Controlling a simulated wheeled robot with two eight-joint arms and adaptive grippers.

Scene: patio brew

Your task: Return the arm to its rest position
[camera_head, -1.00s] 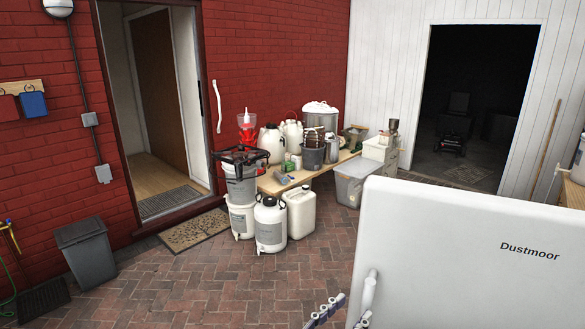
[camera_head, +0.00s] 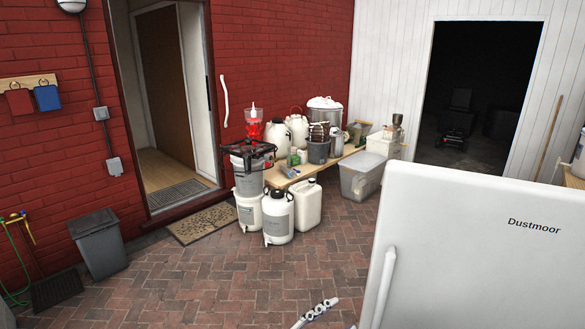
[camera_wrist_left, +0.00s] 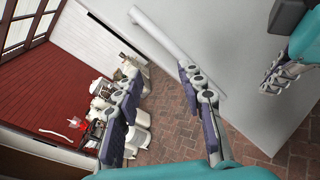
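My left gripper (camera_wrist_left: 158,72) shows in the left wrist view with its two fingers spread apart and nothing between them. Part of what looks like my right gripper (camera_wrist_left: 284,75) shows at the right edge of that view, teal with a jointed grey finger; its opening cannot be told. In the head view a single jointed finger piece (camera_head: 316,313) shows at the bottom edge, left of the fridge handle and apart from it; which gripper it belongs to is unclear. Both arms are mostly out of the head view.
A white fridge (camera_head: 470,250) with a long handle (camera_head: 383,287) fills the lower right. A low wooden bench (camera_head: 325,166) crowded with brewing vessels stands behind, with white jugs (camera_head: 278,218) before it. A grey bin (camera_head: 98,245) stands left. The brick paving (camera_head: 210,290) between is clear.

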